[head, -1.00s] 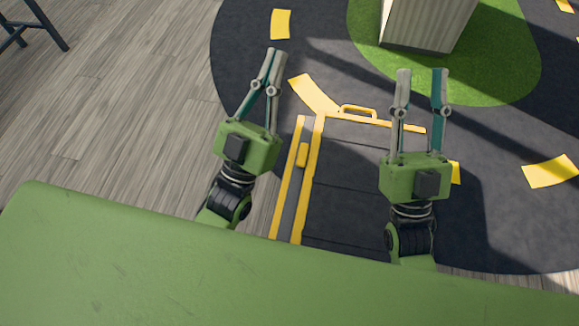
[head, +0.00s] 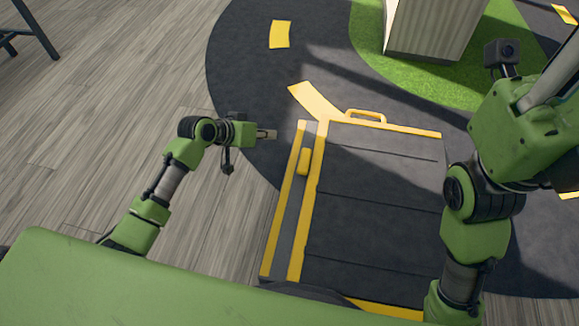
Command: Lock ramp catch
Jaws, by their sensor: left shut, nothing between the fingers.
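The dark ramp (head: 375,190) with yellow edging lies in the middle of the head view. The catch, a small yellow block (head: 304,161), sits on the grey strip along its left side. A yellow handle (head: 366,115) stands at the ramp's far edge. My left gripper (head: 270,134) is shut and empty, seen side-on just left of the ramp's far left corner. It points right and appears apart from the catch. My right gripper (head: 555,75) is large at the right edge, right of the ramp. Its fingertips are cut off by the frame.
A pale ribbed block (head: 432,30) stands on a green patch (head: 372,38) at the top. Yellow markings (head: 279,34) lie on the dark mat. Wooden floor (head: 120,90) left of the ramp is mostly clear. Dark furniture legs (head: 40,30) show at top left.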

